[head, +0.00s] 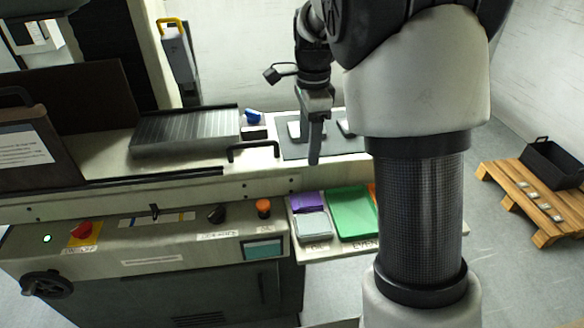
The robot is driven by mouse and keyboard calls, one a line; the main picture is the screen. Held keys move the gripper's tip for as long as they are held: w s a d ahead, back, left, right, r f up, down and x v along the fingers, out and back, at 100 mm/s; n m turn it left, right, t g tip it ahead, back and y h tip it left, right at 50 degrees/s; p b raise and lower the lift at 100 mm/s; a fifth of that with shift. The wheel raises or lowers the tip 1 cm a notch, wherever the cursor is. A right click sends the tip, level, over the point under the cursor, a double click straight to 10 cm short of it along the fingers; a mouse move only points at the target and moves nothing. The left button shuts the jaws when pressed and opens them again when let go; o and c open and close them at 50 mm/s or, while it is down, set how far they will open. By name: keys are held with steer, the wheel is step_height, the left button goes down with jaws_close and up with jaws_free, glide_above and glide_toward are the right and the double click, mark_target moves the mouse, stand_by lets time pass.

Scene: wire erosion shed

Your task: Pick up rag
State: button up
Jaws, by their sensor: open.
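My gripper (314,158) hangs pointing down over the front edge of the machine bed, in front of a dark mat. It is open, with nothing seen in it; its fingers are nearly in line, so the gap hardly shows. A small blue crumpled thing (253,116) lies on the bed to the left of my gripper, behind a small dark block. It may be the rag, but it is too small to be sure. My arm hides part of the mat's right side and the shelf's right end.
A ribbed grey plate (186,131) and a black handle (253,151) are on the bed. Below, a labelled shelf holds purple (308,202), grey (312,226) and green (352,212) flat items. A wooden pallet (520,199) with a black crate (553,165) stands at right.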

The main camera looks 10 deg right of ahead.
steer(key=b, duration=0.3)
glide_above(307, 199)
steer(key=f, duration=1.2)
steer(key=shift+s+a+f, duration=0.1)
steer(key=shift+s, duration=0.1)
steer(key=shift+w+f+b, duration=0.2)
steer(key=shift+f+b, duration=0.35)
steer(key=shift+f, duration=2.4)
steer(key=c, duration=0.8)
